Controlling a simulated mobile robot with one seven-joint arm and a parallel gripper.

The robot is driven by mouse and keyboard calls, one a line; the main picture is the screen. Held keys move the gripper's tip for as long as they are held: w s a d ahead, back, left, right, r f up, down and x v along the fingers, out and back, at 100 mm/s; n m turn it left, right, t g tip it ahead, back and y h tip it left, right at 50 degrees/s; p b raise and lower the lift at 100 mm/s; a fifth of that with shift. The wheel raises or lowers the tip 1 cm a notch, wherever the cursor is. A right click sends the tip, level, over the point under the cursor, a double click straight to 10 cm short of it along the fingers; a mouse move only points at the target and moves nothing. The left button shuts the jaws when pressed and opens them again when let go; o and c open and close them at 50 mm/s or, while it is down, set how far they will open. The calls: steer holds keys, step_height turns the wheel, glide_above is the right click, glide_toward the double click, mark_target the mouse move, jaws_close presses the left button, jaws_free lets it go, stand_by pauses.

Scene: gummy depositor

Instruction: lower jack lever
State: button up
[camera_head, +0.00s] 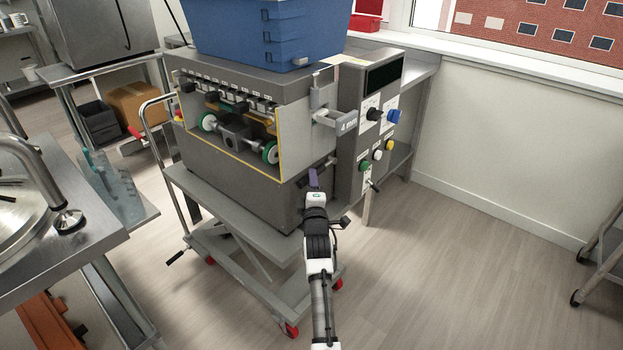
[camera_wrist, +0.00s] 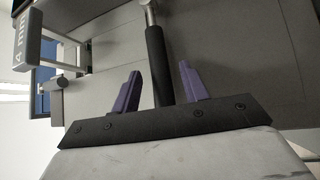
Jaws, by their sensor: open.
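A lever with a black grip (camera_wrist: 156,50) and a metal rod at its far end shows in the wrist view, in front of the machine's grey side. My gripper (camera_wrist: 159,72) is open, with one purple finger on each side of the black grip. Gaps show between the grip and both fingers. The near end of the grip reaches down to the gripper's dark base plate in the picture; I cannot tell if it touches. In the head view my gripper (camera_head: 313,178) is at the front right corner of the depositor machine (camera_head: 235,190), and hides most of the lever.
The machine stands on a wheeled lift cart (camera_head: 205,208) with red casters. A control panel (camera_head: 365,150) with knobs and buttons is just right of my gripper. A blue bin (camera_head: 235,30) sits on top. A steel table (camera_head: 90,235) is at left.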

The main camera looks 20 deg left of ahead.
steer(key=shift+w+a+r, duration=0.1)
steer(key=shift+w+a, duration=0.1)
steer(key=shift+w, duration=0.3)
jaws_close()
